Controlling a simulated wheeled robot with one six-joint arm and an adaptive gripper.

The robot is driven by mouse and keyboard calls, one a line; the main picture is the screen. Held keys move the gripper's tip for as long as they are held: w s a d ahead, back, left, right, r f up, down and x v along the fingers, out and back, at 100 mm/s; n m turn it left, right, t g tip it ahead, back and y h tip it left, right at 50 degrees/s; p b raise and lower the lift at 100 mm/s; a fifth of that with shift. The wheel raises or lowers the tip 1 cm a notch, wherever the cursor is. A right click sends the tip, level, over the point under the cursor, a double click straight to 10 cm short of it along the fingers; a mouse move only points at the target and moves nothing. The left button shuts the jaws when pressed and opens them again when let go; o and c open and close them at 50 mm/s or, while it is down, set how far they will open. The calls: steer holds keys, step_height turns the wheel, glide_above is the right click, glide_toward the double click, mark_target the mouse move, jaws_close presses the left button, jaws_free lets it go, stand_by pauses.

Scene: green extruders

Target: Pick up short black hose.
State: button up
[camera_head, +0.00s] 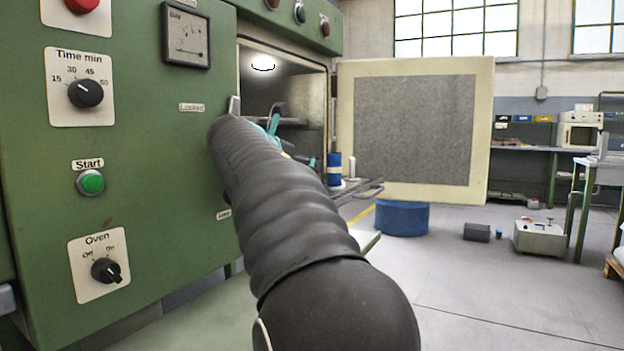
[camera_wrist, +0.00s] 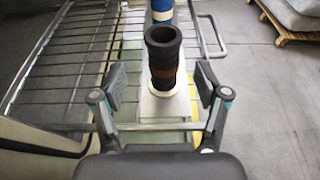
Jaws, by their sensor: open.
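The short black hose (camera_wrist: 164,58) stands upright in the wrist view, ribbed, with an open top and a brownish band lower down. Its foot sits in a pale ring on a light plate (camera_wrist: 150,110) over a wire rack (camera_wrist: 60,75). My gripper (camera_wrist: 161,80) is open, with one pad to the left of the hose and one to the right. Gaps show on both sides, and the hose appears beyond the pads. In the head view my arm hides most of the gripper, and I cannot make out the hose there.
A blue cylinder (camera_head: 335,168) stands near the rack; blue also shows behind the hose in the wrist view (camera_wrist: 162,8). The green oven cabinet (camera_head: 140,170) is at left, its door (camera_head: 415,130) swung open to the right. A blue drum (camera_head: 402,218) stands on the floor.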

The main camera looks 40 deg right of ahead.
steer(key=shift+b+x, duration=0.45)
steer(key=shift+x, duration=2.45)
steer(key=shift+s+r, duration=0.15)
steer(key=shift+r, duration=0.1)
steer(key=c, duration=1.3)
step_height(320, 180, up, 10)
steer(key=p, duration=0.5)
